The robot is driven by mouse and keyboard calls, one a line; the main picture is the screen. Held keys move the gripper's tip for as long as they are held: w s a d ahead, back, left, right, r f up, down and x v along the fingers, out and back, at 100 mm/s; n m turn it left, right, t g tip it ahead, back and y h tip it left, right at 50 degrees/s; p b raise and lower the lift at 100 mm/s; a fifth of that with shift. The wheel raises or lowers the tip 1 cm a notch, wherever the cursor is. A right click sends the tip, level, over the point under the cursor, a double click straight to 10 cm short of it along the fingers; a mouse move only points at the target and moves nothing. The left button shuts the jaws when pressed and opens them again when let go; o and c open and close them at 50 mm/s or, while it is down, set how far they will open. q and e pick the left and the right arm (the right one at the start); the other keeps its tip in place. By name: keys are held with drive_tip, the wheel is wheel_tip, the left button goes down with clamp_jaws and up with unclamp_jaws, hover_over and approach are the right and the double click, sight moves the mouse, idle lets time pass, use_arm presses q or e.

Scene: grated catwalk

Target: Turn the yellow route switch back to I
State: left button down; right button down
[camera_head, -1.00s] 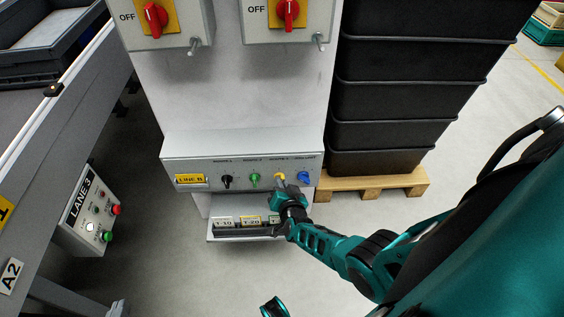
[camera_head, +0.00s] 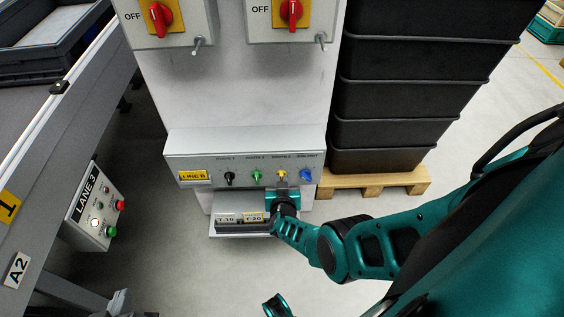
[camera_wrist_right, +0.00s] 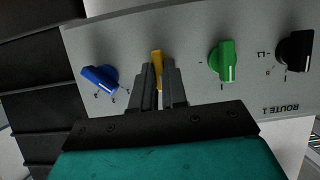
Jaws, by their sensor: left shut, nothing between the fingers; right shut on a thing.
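The yellow route switch (camera_head: 281,174) is on the grey panel (camera_head: 201,162), between the green and blue knobs. In the right wrist view its yellow handle (camera_wrist_right: 157,69) stands nearly upright in the picture, between the dark fingers of my right gripper (camera_wrist_right: 160,82). The fingers are shut on the handle. In the head view my right gripper (camera_head: 282,186) is just below the switch, against the panel. The fingers hide part of the handle, and I cannot read its position marks. I cannot make out my left gripper's fingers in either view.
Beside the switch are a blue knob (camera_wrist_right: 99,79), a green knob (camera_wrist_right: 222,62) and a black knob (camera_wrist_right: 295,51). A small shelf (camera_head: 228,235) with labelled blocks is below. Stacked black crates (camera_head: 385,100) stand right of the cabinet. A LANE 3 button box (camera_head: 91,207) is at left.

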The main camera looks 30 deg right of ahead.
drive_tip(key=shift+w+d+r, duration=0.1)
drive_tip(key=shift+w+r, duration=0.05)
drive_tip(key=c, duration=1.2)
unclamp_jaws()
use_arm(q)
drive_tip(key=shift+s+a+f, duration=0.1)
drive_tip(key=shift+f, duration=0.05)
use_arm(e)
drive_tip(key=shift+o, duration=0.2)
use_arm(q)
drive_tip(key=shift+s+a, duration=0.1)
use_arm(e)
drive_tip(key=shift+s, duration=0.25)
